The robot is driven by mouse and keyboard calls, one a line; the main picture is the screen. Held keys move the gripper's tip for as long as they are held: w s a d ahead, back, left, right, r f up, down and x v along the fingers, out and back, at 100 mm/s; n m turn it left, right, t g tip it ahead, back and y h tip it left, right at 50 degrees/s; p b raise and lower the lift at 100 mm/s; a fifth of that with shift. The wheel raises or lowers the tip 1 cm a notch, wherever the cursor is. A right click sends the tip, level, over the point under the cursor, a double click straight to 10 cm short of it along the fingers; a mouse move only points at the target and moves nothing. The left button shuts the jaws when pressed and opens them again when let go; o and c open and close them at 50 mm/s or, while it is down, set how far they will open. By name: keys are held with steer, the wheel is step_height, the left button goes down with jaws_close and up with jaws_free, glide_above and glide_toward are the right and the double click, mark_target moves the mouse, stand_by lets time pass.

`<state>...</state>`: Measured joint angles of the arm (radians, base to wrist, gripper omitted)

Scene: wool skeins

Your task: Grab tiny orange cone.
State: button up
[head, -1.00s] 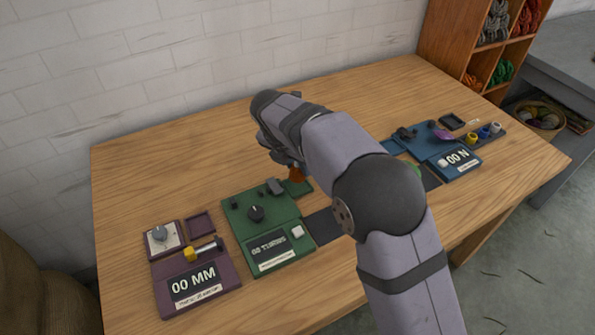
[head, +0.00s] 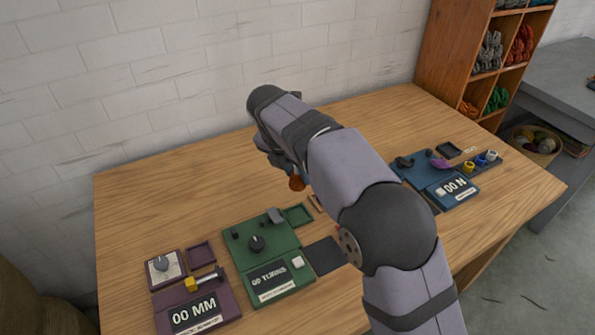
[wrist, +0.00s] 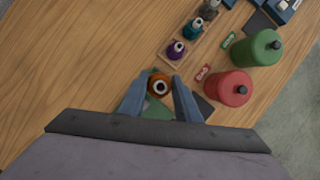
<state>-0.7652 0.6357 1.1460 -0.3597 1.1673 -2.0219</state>
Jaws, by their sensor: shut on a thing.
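The tiny orange cone (wrist: 159,84) has a dark hole in its top with a pale ring. It sits between the two blue-grey fingers of my gripper (wrist: 158,82) in the wrist view. The gripper is shut on it. In the head view the orange cone (head: 297,183) hangs under my wrist, above and behind the small green tray (head: 299,215). The tray looks empty, and the fingers are mostly hidden by my arm.
A wooden rack (wrist: 170,66) holds purple, teal and grey small cones. A large red cone (wrist: 228,88) and green cone (wrist: 257,48) stand to the right. Purple (head: 196,309), green (head: 268,268) and blue (head: 452,190) devices sit on the table. The back left is clear.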

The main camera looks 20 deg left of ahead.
steer(key=shift+r+p, duration=1.85)
steer(key=shift+p, duration=0.1)
